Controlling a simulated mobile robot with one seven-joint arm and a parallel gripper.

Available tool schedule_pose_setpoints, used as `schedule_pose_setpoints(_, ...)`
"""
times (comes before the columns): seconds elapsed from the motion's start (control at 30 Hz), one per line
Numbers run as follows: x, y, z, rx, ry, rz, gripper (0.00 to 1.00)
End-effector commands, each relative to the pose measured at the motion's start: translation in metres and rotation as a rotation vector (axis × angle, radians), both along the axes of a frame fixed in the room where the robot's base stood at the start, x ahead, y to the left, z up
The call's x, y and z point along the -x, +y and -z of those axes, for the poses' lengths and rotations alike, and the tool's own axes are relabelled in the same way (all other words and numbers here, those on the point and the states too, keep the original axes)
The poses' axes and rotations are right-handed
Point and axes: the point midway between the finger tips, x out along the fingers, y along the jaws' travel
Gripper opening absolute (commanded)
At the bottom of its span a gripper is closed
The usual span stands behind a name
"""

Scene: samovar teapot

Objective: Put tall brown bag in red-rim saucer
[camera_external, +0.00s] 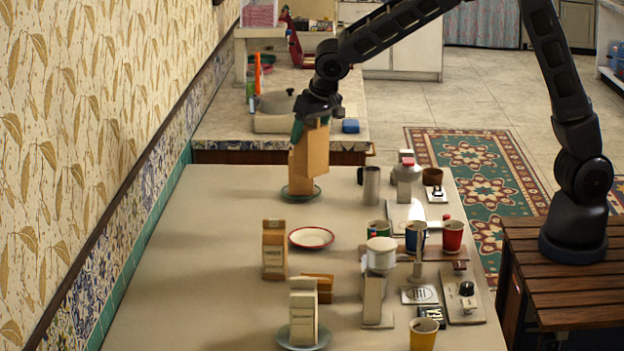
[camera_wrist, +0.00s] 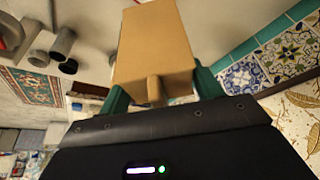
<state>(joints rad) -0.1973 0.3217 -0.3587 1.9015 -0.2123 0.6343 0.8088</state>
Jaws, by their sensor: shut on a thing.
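My gripper (camera_external: 307,124) is shut on the tall brown bag (camera_external: 316,150), above the far left of the table. In the wrist view the plain brown bag (camera_wrist: 155,45) sits between my green fingers. Below and slightly left of it in the external view is another brown surface (camera_external: 297,180), over a dark green saucer (camera_external: 300,194). I cannot tell whether this is a second bag or part of the held one. The red-rim saucer (camera_external: 311,237) lies empty on the table, nearer the camera and slightly right of the green saucer.
A labelled bag (camera_external: 274,252) stands left of the red-rim saucer. Another pale bag (camera_external: 303,312) stands on a grey-blue saucer (camera_external: 284,340) in front, with a brown block (camera_external: 320,284) behind it. Cups, a steel mug (camera_external: 370,186) and a grinder (camera_external: 379,285) crowd the right side.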

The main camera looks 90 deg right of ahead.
Motion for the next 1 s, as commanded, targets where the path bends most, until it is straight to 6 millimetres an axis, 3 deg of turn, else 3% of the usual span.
schedule_pose_setpoints(0.2,0.001,-0.001,0.05,0.0,0.003,0.002,0.39)
schedule_pose_setpoints(0.5,0.001,-0.001,0.108,-0.001,0.002,0.003,0.39)
schedule_pose_setpoints(0.83,0.0,-0.001,0.13,0.0,0.0,0.002,0.39)
schedule_pose_setpoints(1.0,0.001,-0.001,0.154,-0.001,0.002,0.003,0.39)
